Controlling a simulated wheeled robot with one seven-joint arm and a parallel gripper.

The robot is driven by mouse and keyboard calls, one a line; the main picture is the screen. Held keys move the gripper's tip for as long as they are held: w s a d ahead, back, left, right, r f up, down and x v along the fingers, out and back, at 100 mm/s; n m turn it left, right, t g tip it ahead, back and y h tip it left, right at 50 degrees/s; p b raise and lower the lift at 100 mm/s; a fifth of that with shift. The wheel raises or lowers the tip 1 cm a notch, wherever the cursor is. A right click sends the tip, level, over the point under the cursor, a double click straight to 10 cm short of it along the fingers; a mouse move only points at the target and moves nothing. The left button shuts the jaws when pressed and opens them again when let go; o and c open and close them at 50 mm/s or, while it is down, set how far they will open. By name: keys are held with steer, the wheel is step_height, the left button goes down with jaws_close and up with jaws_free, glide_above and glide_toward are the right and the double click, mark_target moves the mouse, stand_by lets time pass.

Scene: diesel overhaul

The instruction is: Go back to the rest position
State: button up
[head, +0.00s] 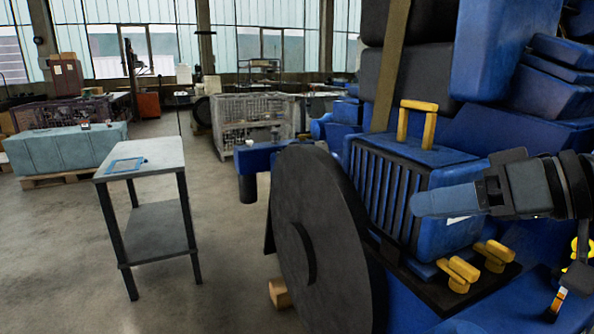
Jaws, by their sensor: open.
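My gripper (428,204) shows at the right, reaching in from the right edge, seen from the side. Its blue-grey end points left and overlaps the blue ribbed block in the picture. The jaws are open, and I see nothing held between them. Whether the tip touches the block cannot be told from this view. The blue ribbed block (390,187) has a yellow handle (418,122) on top and sits on a dark plate. Two yellow clamps (457,274) stand on the plate in front of it.
A big dark disc (315,245) stands left of the block. Large blue engine parts (520,85) rise behind my gripper. A grey two-level table (146,157) with a blue-edged item stands left. A wire cage (248,118) is farther back. Open floor lies at the left.

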steer(key=a+f+m+t, duration=0.5)
steer(key=f+m+t, duration=0.1)
steer(key=m+t, duration=0.15)
steer(key=s+f+m+t+h, duration=0.1)
steer(key=s+f+m+h, duration=0.3)
steer(key=s+f+h, duration=0.7)
steer(key=s+d+f+n, duration=0.2)
steer(key=s, duration=0.6)
steer(key=s+d+f+n+g+y, duration=0.1)
steer(key=s+d+f+n, duration=0.1)
steer(key=s, duration=0.7)
steer(key=s+d+f+n+g, duration=0.1)
steer(key=s+d+f+n, duration=0.1)
steer(key=s, duration=0.6)
steer(key=shift+s+d+f+n, duration=0.15)
steer(key=shift+s+d+n, duration=0.05)
steer(key=shift+n, duration=0.45)
